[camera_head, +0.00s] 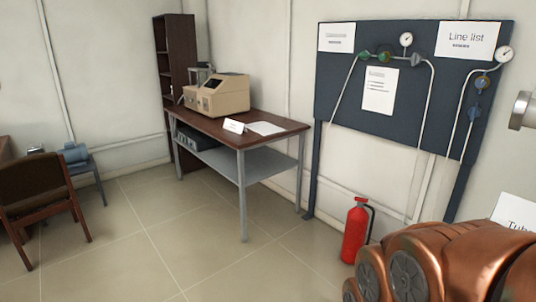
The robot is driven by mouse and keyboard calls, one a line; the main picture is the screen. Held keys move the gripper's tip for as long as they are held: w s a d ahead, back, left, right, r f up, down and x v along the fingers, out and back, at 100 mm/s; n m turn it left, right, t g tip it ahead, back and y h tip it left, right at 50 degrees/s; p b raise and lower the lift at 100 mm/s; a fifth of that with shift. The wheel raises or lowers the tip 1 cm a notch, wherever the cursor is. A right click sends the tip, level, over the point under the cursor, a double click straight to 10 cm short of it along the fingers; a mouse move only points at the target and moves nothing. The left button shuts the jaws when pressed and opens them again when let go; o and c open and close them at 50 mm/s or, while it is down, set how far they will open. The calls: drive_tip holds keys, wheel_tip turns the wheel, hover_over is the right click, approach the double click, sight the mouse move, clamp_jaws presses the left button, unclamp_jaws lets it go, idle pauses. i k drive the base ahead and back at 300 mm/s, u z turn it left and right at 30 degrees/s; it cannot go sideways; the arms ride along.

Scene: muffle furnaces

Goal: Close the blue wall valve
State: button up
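A blue valve (482,82) is on the right side of the dark wall panel (340,95), just below a round gauge (504,53). A second small blue fitting (476,110) sits below it on the same line. Thin pale pipes run down from them along the panel. They are too small to tell how the handles are turned. My gripper is not in view. Copper-coloured links of my arm fill the bottom right corner, well below the panel.
A green valve (384,57) and another gauge (406,39) are on the panel's upper middle. A red fire extinguisher (355,232) stands on the floor below. A table (275,143) with a beige instrument (224,95) stands left of the panel. The floor in front is clear.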

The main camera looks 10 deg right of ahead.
sight(473, 112)
drive_tip(key=u, duration=0.15)
drive_tip(key=i, duration=1.65)
drive_tip(key=z, duration=1)
drive_tip(key=i, duration=1.25)
drive_tip(key=z, duration=0.95)
